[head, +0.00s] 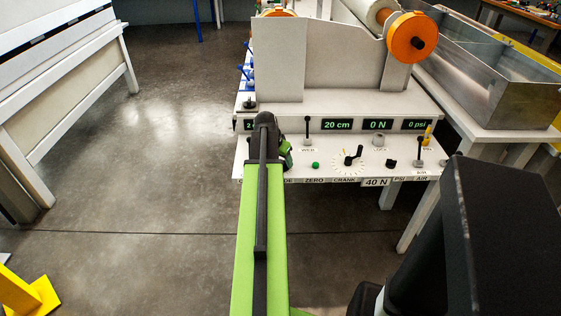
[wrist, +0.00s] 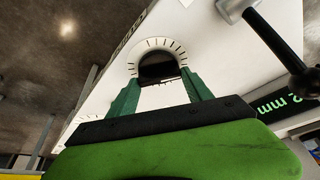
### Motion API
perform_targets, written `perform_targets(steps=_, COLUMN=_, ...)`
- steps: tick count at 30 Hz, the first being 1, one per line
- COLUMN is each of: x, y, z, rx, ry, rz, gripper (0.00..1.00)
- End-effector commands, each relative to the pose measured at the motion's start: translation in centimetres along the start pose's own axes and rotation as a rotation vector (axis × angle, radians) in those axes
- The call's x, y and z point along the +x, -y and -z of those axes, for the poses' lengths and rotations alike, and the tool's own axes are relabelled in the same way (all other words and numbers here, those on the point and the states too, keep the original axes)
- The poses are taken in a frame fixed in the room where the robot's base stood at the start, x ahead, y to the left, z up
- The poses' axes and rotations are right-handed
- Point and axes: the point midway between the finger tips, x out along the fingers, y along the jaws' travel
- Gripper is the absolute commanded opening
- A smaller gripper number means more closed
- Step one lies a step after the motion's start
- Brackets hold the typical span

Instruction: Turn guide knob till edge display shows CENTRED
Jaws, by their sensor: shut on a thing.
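The guide knob (wrist: 157,68) shows in the wrist view as a dark knob on a white panel, ringed by black tick marks. My gripper (wrist: 158,85) has its green fingers shut on it, one on each side. In the head view my gripper (head: 286,155) is at the panel's left part, and my arm hides the knob and most of its label, leaving "DE". The edge display (head: 248,125) is mostly covered by my arm, with a green "2" showing. The wrist view shows this display (wrist: 285,105) upside down, with "mm" and a partly hidden number.
To the right are a green zero button (head: 315,165), a crank (head: 352,156) and an air lever (head: 419,147). Other displays read 20 cm (head: 337,124), 0 N (head: 378,124) and 0 psi (head: 415,124). In the wrist view a dark-knobbed lever (wrist: 275,40) stands close by.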

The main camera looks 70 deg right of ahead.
Motion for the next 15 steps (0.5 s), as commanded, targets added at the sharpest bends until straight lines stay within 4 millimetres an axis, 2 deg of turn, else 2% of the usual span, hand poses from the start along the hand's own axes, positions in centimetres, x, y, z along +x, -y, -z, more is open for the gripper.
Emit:
perform_targets(steps=1, x=-0.02, y=-0.80, z=-0.26, rx=-0.036, ry=0.008, rz=0.002, gripper=0.18)
perform_targets(steps=15, x=0.07, y=-1.01, z=-0.04, rx=-0.399, ry=0.009, rz=0.151, gripper=0.18)
